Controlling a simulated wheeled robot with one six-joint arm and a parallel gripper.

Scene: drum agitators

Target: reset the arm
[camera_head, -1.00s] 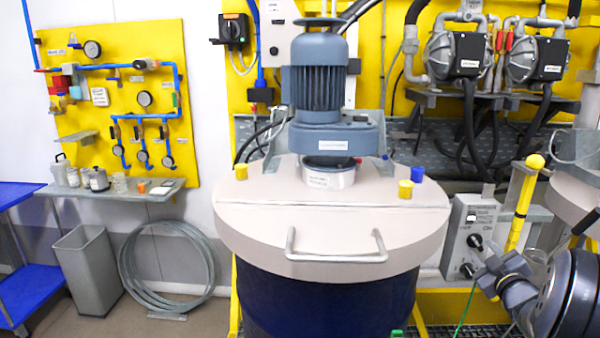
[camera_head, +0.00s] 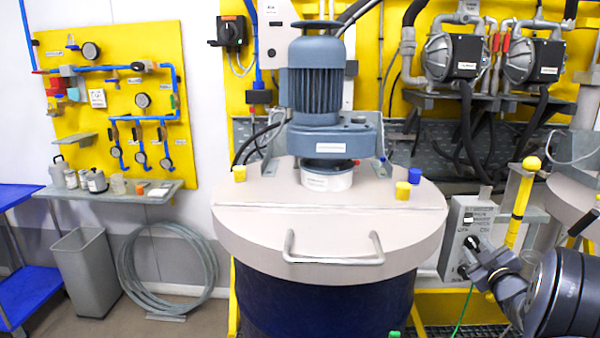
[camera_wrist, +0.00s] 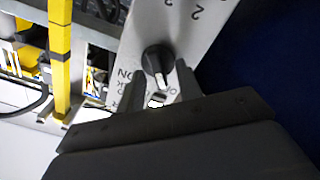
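A grey control box (camera_head: 480,228) stands right of the drum with dark knobs on its face. My gripper (camera_head: 470,262) is close in front of the box's lower face and hides part of it. In the wrist view, my gripper (camera_wrist: 160,84) has its two fingers apart. A black knob (camera_wrist: 157,58) with a white pointer line shows between and just beyond the fingertips. I see no clear contact, though how deep the fingers reach around the knob is hard to tell.
A lidded dark blue drum (camera_head: 320,300) with a motor (camera_head: 318,85) on top stands left of my arm. A yellow post (camera_head: 520,205) rises close behind and right of the box. Pumps with hoses (camera_head: 455,60) hang on the yellow wall.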

